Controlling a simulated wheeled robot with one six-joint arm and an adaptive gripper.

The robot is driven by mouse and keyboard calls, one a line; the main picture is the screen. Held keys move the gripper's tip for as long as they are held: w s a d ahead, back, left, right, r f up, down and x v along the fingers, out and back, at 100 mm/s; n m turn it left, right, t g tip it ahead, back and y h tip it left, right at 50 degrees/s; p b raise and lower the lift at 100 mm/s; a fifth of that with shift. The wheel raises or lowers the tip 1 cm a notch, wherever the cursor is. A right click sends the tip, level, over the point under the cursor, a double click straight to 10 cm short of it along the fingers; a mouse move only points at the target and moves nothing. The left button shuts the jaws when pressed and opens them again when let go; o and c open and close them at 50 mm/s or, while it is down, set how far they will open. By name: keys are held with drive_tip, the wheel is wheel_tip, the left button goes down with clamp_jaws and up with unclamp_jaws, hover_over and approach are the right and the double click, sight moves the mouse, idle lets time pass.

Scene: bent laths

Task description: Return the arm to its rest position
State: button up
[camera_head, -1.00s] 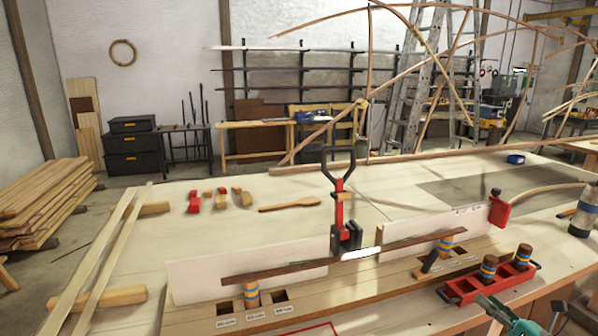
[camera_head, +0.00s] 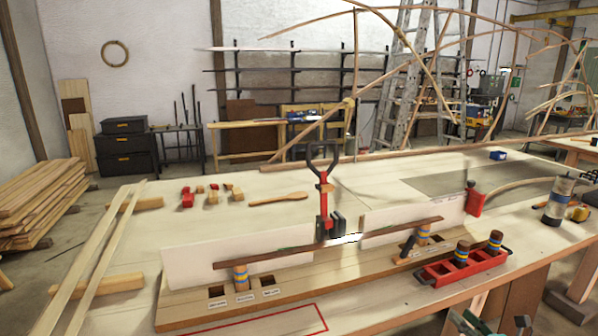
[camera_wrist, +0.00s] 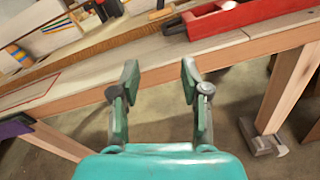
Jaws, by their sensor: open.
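My gripper (camera_wrist: 160,90) is open and empty in the wrist view, its two green-padded fingers apart in front of the workbench's near edge, with floor showing between and below them. In the head view my gripper (camera_head: 490,325) shows at the bottom edge, right of centre, partly cut off. The dark lath (camera_head: 330,243) rests across two striped pegs on the wooden jig board (camera_head: 330,270). A red and black clamp (camera_head: 325,200) stands upright at the middle of the lath. My gripper is apart from all of these.
A red tray (camera_head: 462,268) with striped pegs sits near the bench's front edge; it also shows in the wrist view (camera_wrist: 230,18). A grey cylinder (camera_head: 558,203) stands at the right. Two pale laths (camera_head: 105,250) lie at the left. Open floor lies in front of the bench.

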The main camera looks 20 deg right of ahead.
drive_tip(key=s+a+f+n+g+h, duration=0.1)
drive_tip(key=s+a+f+n+g, duration=0.1)
drive_tip(key=s+a+f+n, duration=0.45)
drive_tip(key=s+a+f+n+g+h, duration=0.1)
drive_tip(key=a+f+n, duration=0.2)
drive_tip(key=a+f, duration=0.7)
drive_tip(key=s+a+n+g, duration=0.1)
drive_tip(key=s+a+n, duration=0.8)
drive_tip(key=s+a, duration=0.3)
drive_tip(key=s+a+r+n+y, duration=0.1)
drive_tip(key=s+a+r+n, duration=0.3)
drive_tip(key=s+n, duration=0.5)
drive_tip(key=s+a+r+n+t+y, duration=0.1)
drive_tip(key=s+a+r+n, duration=0.3)
drive_tip(key=s+r+n, duration=0.3)
drive_tip(key=s+n, duration=0.2)
drive_tip(key=n, duration=0.3)
drive_tip(key=shift+s+a+r, duration=0.2)
drive_tip(key=shift+s+r, duration=0.1)
drive_tip(key=shift+r, duration=0.1)
